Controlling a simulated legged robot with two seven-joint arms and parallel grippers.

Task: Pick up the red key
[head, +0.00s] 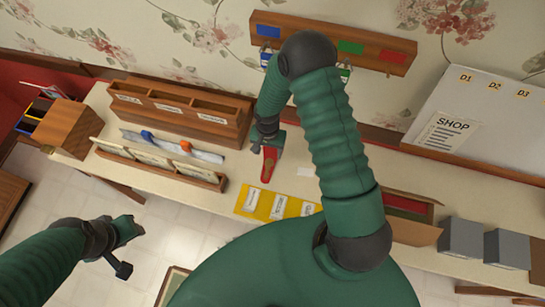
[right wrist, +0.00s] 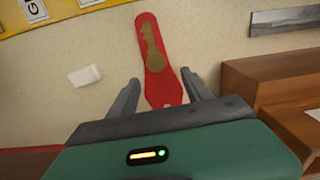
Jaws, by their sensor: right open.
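The red key is a red tag with a gold key shape on it (right wrist: 154,50). It lies flat on the counter and also shows in the head view (head: 268,167). My right gripper (right wrist: 160,84) is open, with one finger on each side of the tag's near end. The tag lies between the fingers without visible contact on either side; the height gap is hard to judge. In the head view my right gripper (head: 268,142) is over the key's far end. My left gripper (head: 128,232) is off the counter at lower left, its jaws unclear.
A yellow strip with white labels (head: 261,203) lies in front of the key. A wooden sorter (head: 180,106) stands left of it. A wall rack with blue, green and red patches (head: 310,38) hangs behind. A small white piece (right wrist: 85,76) lies beside the key.

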